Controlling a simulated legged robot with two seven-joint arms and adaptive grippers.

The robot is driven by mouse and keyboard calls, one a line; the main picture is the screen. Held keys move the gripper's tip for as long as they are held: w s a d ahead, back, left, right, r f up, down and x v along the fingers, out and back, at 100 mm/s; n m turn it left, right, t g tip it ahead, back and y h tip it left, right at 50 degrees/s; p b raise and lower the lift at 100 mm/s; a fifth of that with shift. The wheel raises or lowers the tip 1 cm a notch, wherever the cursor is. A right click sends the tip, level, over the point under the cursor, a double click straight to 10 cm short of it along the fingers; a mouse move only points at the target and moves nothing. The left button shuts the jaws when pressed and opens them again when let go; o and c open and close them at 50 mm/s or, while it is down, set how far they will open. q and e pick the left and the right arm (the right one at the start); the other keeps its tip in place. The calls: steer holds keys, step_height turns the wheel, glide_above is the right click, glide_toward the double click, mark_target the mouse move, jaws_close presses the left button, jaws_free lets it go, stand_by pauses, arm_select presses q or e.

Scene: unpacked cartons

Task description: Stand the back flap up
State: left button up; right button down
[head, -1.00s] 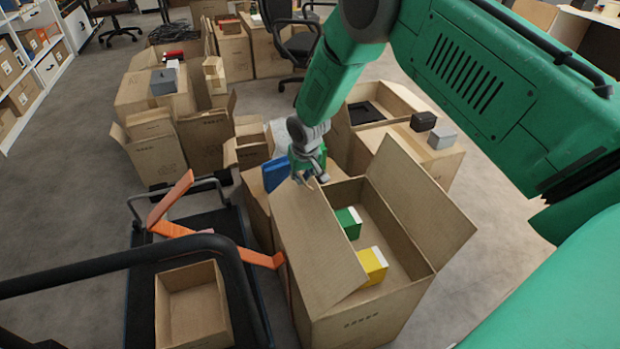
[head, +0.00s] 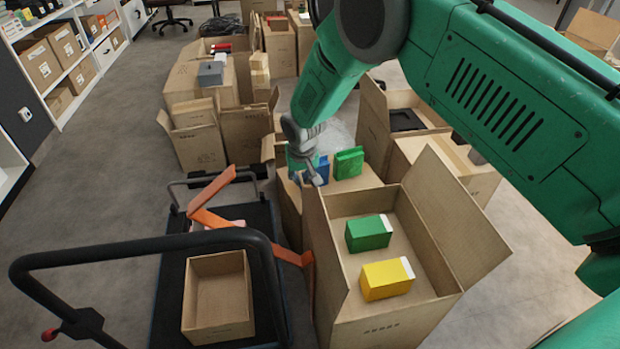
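The open carton (head: 385,325) stands right of centre in the head view, with a green box (head: 369,234) and a yellow box (head: 386,280) inside. Its left flap (head: 325,250) stands steeply up, and its right flap (head: 455,215) leans outward. At the far end, a brown panel (head: 352,186) lies low beyond the opening; I cannot tell whether it is the back flap or part of another carton. My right gripper (head: 312,179) points down at the carton's far left corner, beside the left flap's far end. Contact and finger opening are unclear. My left gripper is out of view.
A blue box (head: 321,170) and another green box (head: 348,162) stand just behind the carton, close to my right gripper. A black cart (head: 170,290) with a small open carton (head: 218,304) is at left. More cartons stand behind; grey floor is clear at far left.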

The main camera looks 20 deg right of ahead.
steer(key=c, duration=1.7)
jaws_free()
step_height(320, 180, up, 8)
steer(key=p, duration=0.6)
